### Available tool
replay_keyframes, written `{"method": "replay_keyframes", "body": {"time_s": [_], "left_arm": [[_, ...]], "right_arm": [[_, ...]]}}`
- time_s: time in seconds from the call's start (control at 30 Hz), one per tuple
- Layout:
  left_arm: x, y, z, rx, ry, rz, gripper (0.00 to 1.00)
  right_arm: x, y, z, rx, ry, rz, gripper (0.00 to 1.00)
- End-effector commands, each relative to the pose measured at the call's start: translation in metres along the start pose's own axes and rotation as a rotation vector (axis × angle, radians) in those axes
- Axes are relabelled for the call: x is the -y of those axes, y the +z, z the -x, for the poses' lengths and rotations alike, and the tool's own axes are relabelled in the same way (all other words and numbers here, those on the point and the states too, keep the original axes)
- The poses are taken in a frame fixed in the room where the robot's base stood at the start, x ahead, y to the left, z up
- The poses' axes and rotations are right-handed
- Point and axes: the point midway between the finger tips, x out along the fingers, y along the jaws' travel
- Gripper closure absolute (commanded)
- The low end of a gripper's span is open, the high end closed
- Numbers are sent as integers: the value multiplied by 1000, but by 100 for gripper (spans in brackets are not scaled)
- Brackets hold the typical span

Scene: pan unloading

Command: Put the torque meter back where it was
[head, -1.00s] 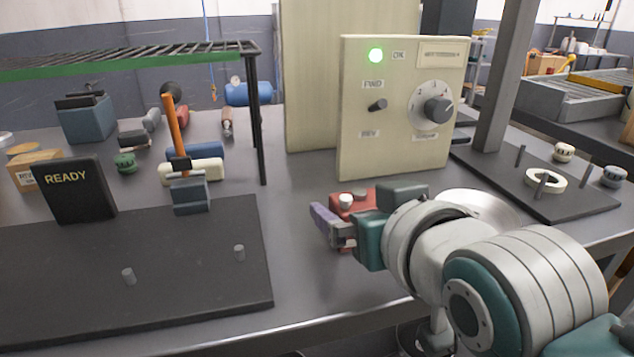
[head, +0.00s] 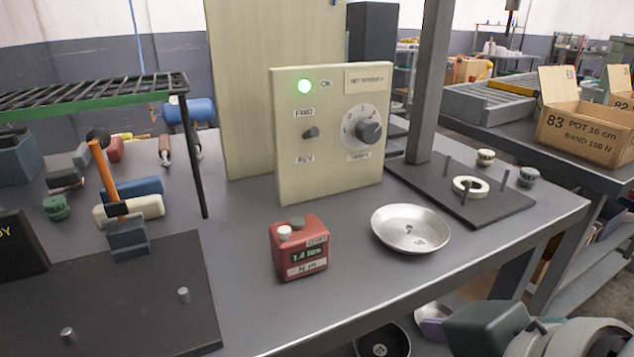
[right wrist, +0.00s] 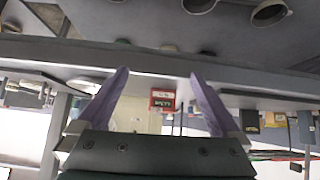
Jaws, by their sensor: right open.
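The torque meter (head: 300,250) is a red box with a small display, a white label and two knobs on top. It stands upright on the grey bench near the front edge, left of a round metal dish (head: 411,230). My right gripper (head: 433,326) is low at the bottom right of the head view, below the bench edge and apart from the meter. In the right wrist view its purple fingers (right wrist: 160,80) are spread with nothing held, and the small red meter (right wrist: 162,99) shows beyond them. My left gripper is not in view.
A cream panel (head: 330,135) with a lit green lamp and a dial stands behind the meter. A dark board (head: 150,295) with two pegs lies left, near an orange-handled tool (head: 103,178). A black pegged plate (head: 500,205) holds a white ring. Bare bench surrounds the meter.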

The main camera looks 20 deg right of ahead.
Motion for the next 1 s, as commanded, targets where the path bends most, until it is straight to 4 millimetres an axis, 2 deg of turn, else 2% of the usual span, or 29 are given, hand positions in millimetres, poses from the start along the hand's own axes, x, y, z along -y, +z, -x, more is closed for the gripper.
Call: {"method": "replay_keyframes", "body": {"time_s": [0.1, 0.2, 0.37, 0.6, 0.73, 0.87, 1.0], "left_arm": [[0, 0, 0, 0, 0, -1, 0], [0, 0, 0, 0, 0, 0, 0], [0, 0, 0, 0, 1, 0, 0], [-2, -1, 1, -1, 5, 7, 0], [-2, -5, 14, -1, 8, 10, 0], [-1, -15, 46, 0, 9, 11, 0], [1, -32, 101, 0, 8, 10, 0]], "right_arm": [[-10, 44, 18, 225, -16, 42, 0], [-15, 70, 33, 367, -27, 69, 0], [-18, 86, 45, 455, -35, 86, 0], [-18, 86, 46, 455, -35, 85, 0], [-18, 76, 55, 455, -35, 85, 0], [-19, 52, 80, 455, -34, 85, 0], [-20, 12, 121, 455, -34, 85, 0]]}}
